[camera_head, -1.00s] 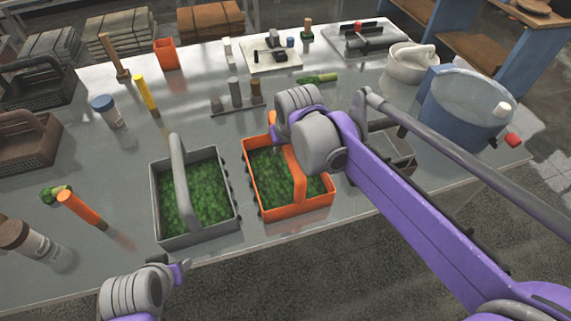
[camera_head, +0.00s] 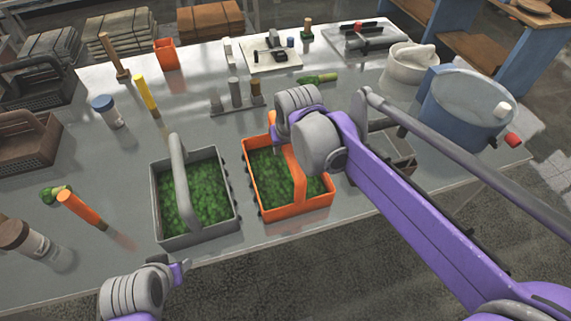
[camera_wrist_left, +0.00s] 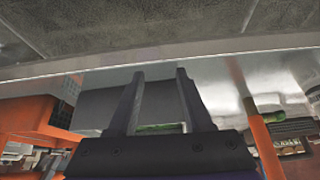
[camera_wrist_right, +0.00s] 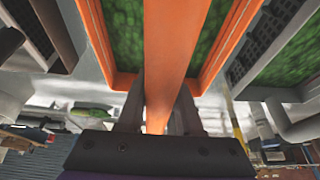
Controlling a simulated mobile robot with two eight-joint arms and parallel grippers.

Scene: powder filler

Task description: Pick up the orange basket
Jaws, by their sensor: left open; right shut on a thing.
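The orange basket (camera_head: 292,209), filled with green leafy stuff, stands at the table's front edge, and I see no gap under it. My right gripper (camera_wrist_right: 158,108) is shut on its orange handle (camera_wrist_right: 165,50), which runs between the fingers in the right wrist view. In the head view my right arm hides part of the handle and the basket's far right corner. My left gripper (camera_wrist_left: 157,85) is open and empty. In the head view the left gripper (camera_head: 182,270) is in front of the table, below the grey basket.
A grey basket (camera_head: 195,239) of greens stands just left of the orange one. Another grey basket (camera_head: 400,165) is partly behind my right arm. A blue pot (camera_head: 462,115) stands at right. Bottles and an orange cylinder (camera_head: 80,208) are at left.

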